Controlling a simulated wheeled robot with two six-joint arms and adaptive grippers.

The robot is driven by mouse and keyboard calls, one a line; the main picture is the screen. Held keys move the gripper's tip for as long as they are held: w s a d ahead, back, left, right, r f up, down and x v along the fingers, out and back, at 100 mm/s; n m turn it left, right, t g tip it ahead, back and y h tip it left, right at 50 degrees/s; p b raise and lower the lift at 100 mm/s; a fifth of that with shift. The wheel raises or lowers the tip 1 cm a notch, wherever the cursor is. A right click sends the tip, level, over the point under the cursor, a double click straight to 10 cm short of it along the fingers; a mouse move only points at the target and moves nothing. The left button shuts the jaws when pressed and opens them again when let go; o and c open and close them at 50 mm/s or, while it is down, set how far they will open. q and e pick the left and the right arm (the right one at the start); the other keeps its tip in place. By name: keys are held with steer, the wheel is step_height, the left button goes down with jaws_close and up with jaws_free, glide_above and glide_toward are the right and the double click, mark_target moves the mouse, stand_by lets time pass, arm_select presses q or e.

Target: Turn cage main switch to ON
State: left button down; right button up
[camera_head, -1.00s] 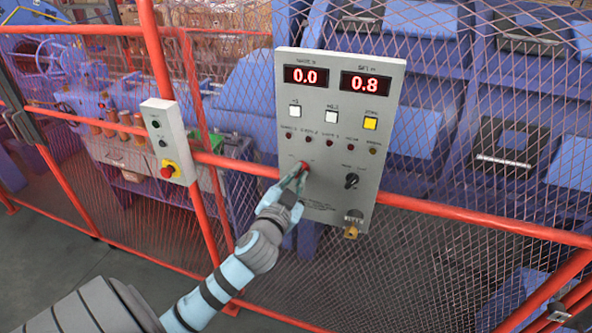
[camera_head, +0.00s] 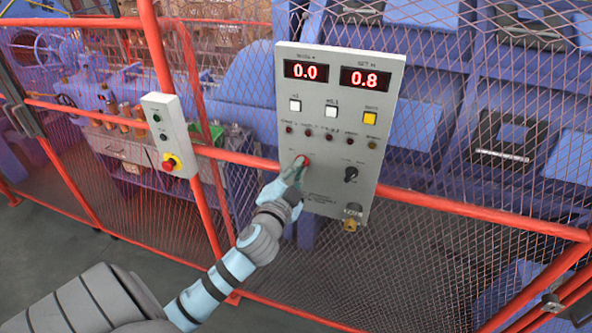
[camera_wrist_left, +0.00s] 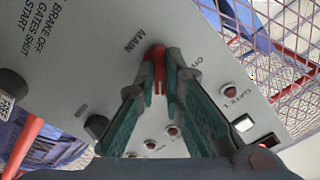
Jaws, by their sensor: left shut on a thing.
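The cage main switch (camera_head: 304,161) is a red knob on the grey control panel (camera_head: 337,120), left of a black knob (camera_head: 351,174). My left gripper (camera_head: 297,172) is at the red switch, its fingers on it. In the left wrist view the red switch (camera_wrist_left: 157,68) stands between the two fingertips of the left gripper (camera_wrist_left: 157,78), beside the printed word MAIN and an OFF label partly hidden by a finger. The fingers are closed on the switch. My right gripper is not in view.
The panel shows red readouts 0.0 and 0.8, with white and yellow buttons (camera_head: 370,118) below. A smaller box (camera_head: 169,135) with a red emergency stop (camera_head: 169,164) hangs at the left. Red rails (camera_head: 440,211) and mesh fence stand in front of blue machinery.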

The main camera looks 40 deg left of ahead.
arm_select(q)
steer(key=c, duration=1.7)
jaws_free()
steer(key=v, duration=1.2)
steer(key=shift+f, duration=0.1)
